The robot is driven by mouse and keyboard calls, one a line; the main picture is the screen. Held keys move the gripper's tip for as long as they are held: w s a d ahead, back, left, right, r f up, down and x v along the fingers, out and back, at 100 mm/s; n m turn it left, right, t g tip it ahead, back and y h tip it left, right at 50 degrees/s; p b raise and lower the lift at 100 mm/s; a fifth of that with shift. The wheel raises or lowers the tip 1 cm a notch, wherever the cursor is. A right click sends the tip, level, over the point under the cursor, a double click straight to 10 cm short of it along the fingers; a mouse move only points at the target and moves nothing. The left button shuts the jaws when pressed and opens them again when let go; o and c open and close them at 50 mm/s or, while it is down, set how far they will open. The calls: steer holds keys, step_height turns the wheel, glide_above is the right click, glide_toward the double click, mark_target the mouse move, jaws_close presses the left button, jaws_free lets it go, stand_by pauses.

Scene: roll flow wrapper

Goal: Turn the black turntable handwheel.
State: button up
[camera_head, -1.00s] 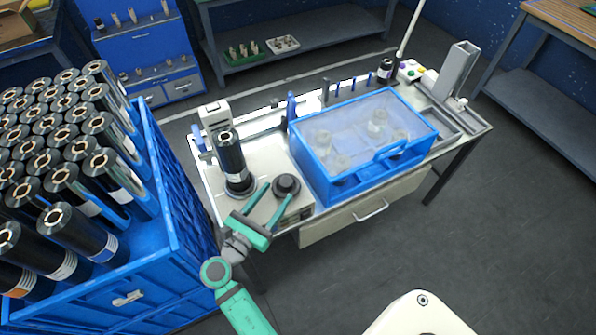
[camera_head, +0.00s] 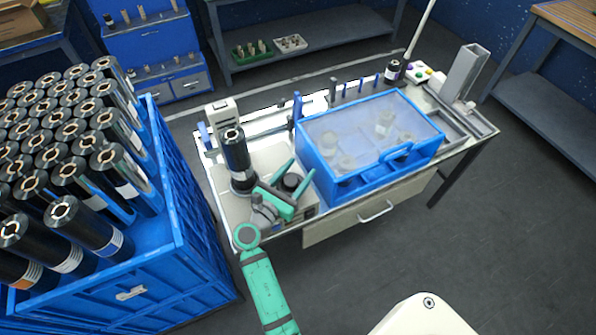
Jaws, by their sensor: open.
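The black handwheel (camera_head: 291,182) is a round knob on top of the pale machine box at the near left of the table. My gripper (camera_head: 300,168) with green fingers is open, one finger on each side of the handwheel in the picture. I cannot tell whether either finger touches it or how low they reach. The fingers hide part of the knob's rim. A black film roll (camera_head: 236,155) stands upright just left of the gripper on a dark round turntable (camera_head: 243,186).
A blue case with a clear lid (camera_head: 365,130) stands close to the right of my gripper. A small white device (camera_head: 221,114) stands behind the roll. Open floor lies in front of the table.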

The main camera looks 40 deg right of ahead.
steer(key=shift+c, duration=0.7)
steer(key=c, duration=0.9)
steer(key=shift+s+m+g+h, duration=0.15)
steer(key=shift+m+g, duration=0.25)
steer(key=shift+g, duration=0.2)
steer(key=shift+s+m+g+h, duration=0.15)
steer(key=shift+m+g, duration=0.25)
steer(key=shift+g, duration=0.2)
steer(key=o, duration=1)
steer(key=shift+o, duration=0.2)
steer(key=shift+w, duration=0.1)
